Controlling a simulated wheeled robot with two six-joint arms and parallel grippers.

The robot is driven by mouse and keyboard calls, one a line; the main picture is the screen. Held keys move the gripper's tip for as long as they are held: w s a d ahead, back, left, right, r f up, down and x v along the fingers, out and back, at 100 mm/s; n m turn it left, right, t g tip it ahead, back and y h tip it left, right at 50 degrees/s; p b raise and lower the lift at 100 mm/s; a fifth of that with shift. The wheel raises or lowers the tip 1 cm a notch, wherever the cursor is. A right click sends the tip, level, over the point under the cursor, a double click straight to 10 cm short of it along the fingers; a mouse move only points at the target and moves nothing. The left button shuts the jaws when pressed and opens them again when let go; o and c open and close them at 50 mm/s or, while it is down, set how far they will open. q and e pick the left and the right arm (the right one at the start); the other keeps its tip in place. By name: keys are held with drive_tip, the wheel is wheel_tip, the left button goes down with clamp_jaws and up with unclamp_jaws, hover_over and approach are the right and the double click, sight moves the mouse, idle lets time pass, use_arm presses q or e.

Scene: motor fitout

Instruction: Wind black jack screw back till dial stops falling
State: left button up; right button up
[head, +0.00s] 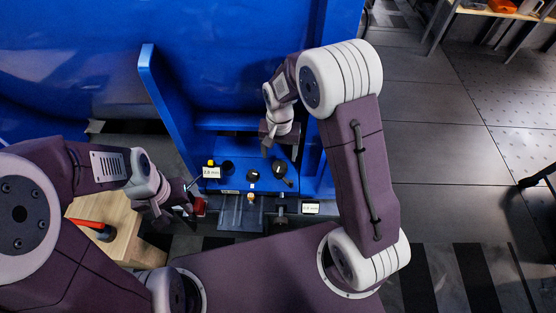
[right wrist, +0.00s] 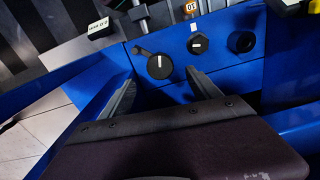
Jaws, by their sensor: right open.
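Several black round parts sit on the blue machine. In the right wrist view these are a knob with a white mark and a side lever (right wrist: 160,66), a hex-shaped knob with a white mark (right wrist: 197,43) and a dark ring (right wrist: 241,42). I cannot tell for certain which is the jack screw. A small readout (head: 211,172) shows about 2.8 mm; a second readout (head: 310,208) is too small to read. My right gripper (right wrist: 160,80) is open, its fingers short of the lever knob and on either side of it. My left gripper (head: 188,208) is beside a red block (head: 200,206); its fingers are unclear.
A blue upright plate (head: 165,90) stands left of the knobs. A wooden bench (head: 115,225) with a red-and-black tool (head: 95,228) is at the lower left. Open floor lies at the right.

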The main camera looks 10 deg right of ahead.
sight(280, 167)
wheel_tip(280, 167, down, 8)
drive_tip(key=b, duration=0.4)
drive_tip(key=shift+r, duration=0.3)
drive_tip(key=c, duration=1.2)
drive_tip(key=shift+c, duration=0.9)
drive_tip(key=n+p, duration=0.1)
drive_tip(key=p, duration=0.1)
drive_tip(key=r+n+p, duration=0.1)
drive_tip(key=p, duration=0.1)
drive_tip(key=shift+s, duration=0.15)
drive_tip(key=shift+f+n+p, duration=0.35)
drive_tip(key=shift+n+p, duration=0.25)
drive_tip(key=shift+p, duration=0.1)
drive_tip(key=shift+f, duration=0.15)
drive_tip(key=o, duration=1.4)
